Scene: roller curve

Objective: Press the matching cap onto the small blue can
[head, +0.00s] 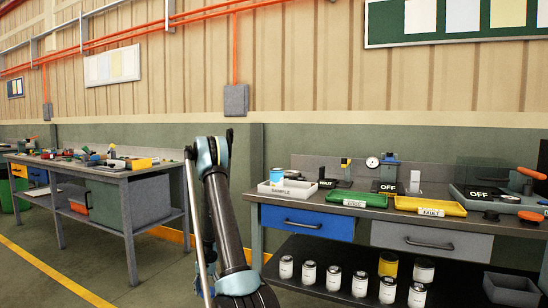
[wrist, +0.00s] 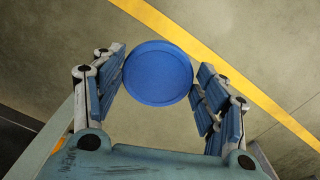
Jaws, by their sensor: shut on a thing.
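A round blue cap (wrist: 158,73) with a raised rim sits between the fingers of my gripper (wrist: 160,68) in the wrist view. The gripper is shut on it, with floor behind it. In the head view my arm rises in front of the bench, and my gripper cannot be made out there. A small can (head: 277,175) with blue on it stands in the white sample tray (head: 285,192) at the left end of the right workbench. Its top is too small to judge.
The right workbench (head: 345,207) also holds a green tray (head: 361,197), a yellow fault tray (head: 430,206) and devices marked OFF. Several cans stand on its lower shelf. A cluttered second bench (head: 115,172) stands at left. Floor with yellow lines (head: 55,272) is open between.

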